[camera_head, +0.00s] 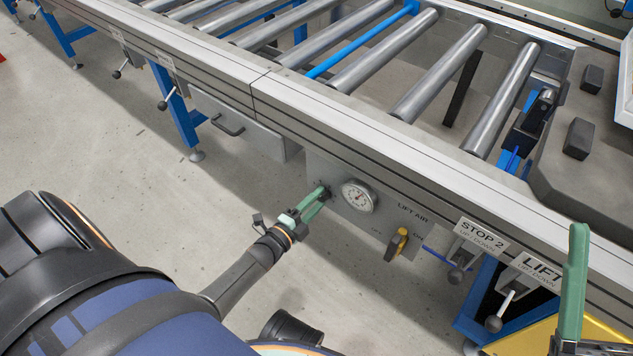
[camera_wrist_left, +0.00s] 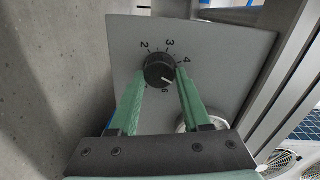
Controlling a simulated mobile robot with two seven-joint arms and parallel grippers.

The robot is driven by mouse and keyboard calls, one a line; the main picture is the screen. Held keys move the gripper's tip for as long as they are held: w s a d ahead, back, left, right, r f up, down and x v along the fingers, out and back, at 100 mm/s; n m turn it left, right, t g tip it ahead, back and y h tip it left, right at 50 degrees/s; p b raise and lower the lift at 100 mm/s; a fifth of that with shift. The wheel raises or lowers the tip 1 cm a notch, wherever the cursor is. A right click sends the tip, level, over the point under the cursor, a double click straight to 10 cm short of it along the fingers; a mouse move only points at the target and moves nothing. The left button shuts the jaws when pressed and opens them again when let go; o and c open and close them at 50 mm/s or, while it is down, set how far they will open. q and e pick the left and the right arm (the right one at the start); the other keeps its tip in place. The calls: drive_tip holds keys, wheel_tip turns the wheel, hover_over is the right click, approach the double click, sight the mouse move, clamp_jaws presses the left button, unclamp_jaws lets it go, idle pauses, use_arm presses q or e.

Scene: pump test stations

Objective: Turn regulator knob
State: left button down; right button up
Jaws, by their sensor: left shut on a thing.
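The black regulator knob (camera_wrist_left: 159,68) sits on a grey panel (camera_wrist_left: 210,50) with a printed number scale around it. Its white mark points to the lower right, beside a number that looks like 6. My left gripper (camera_head: 321,195) is shut on the knob, with one green finger on each side; it also shows in the left wrist view (camera_wrist_left: 160,78). In the head view the fingers mostly hide the knob. A round pressure gauge (camera_head: 358,196) is just right of it. One green finger of my right gripper (camera_head: 573,285) shows at the lower right; its other finger is not visible.
A yellow-handled LIFT AIR valve (camera_head: 398,243) is right of the gauge. The STOP 2 lever (camera_head: 457,272) and LIFT lever (camera_head: 496,321) hang farther right. The roller conveyor (camera_head: 362,132) runs above the panel. Open concrete floor (camera_head: 110,140) lies at the left.

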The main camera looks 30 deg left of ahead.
idle(0.4)
use_arm(q)
drive_tip(key=shift+c, duration=1.8)
unclamp_jaws()
drive_tip(key=s+p, duration=0.3)
drive_tip(key=s, duration=0.9)
drive_tip(key=shift+s+a+r+p, duration=0.25)
drive_tip(key=shift+a+r+p, duration=0.15)
drive_tip(key=shift+a, duration=0.05)
